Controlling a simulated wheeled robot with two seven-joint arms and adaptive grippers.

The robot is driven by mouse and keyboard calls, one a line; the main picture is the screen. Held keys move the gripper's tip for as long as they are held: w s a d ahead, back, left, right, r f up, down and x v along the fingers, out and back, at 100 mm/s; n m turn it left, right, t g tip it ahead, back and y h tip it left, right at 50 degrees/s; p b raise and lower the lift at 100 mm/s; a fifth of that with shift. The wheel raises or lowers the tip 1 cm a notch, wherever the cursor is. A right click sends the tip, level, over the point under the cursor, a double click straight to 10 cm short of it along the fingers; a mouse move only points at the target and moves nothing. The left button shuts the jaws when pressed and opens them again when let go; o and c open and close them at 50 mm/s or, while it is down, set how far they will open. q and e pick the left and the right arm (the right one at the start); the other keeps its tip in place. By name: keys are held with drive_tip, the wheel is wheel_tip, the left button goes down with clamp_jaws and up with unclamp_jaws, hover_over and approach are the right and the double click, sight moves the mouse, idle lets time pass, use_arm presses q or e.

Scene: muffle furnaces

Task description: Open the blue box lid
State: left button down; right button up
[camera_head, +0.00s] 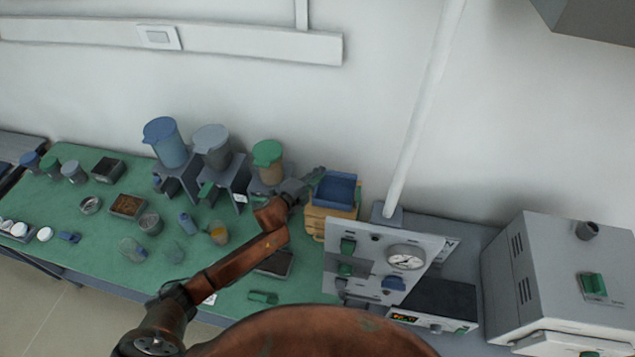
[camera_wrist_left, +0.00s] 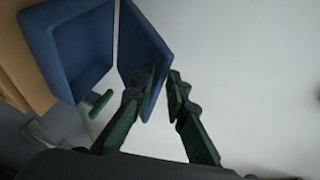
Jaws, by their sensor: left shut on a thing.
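The blue box (camera_head: 338,189) sits on top of a small wooden drawer unit (camera_head: 318,222) at the back of the green table. In the left wrist view, the open blue box (camera_wrist_left: 66,45) shows its inside, and the blue lid (camera_wrist_left: 138,50) stands swung up beside it. My left gripper (camera_wrist_left: 164,80) is at the lid's free edge, shut on the lid, with one finger on each side. In the head view, my left gripper (camera_head: 316,178) is at the left side of the box. My right gripper is not in view.
A blue-lidded container (camera_head: 166,144), a grey one (camera_head: 213,148) and a green-lidded one (camera_head: 268,162) stand left of the box. A grey panel with a gauge (camera_head: 405,257) is close on the right. Small beakers and trays cover the green table (camera_head: 100,240).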

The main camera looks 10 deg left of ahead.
use_arm(q)
drive_tip(key=shift+w+d+r+p, duration=0.1)
drive_tip(key=shift+w+r+p, duration=0.2)
drive_tip(key=shift+w+r, duration=0.6)
drive_tip(key=shift+w+d+r+p, duration=0.1)
drive_tip(key=shift+w+r+p, duration=0.15)
drive_tip(key=shift+w+r, duration=0.6)
drive_tip(key=c, duration=2.3)
unclamp_jaws()
drive_tip(key=shift+w+f, duration=0.25)
drive_tip(key=shift+f, duration=0.2)
drive_tip(key=v, duration=1.2)
drive_tip(key=shift+a, duration=0.1)
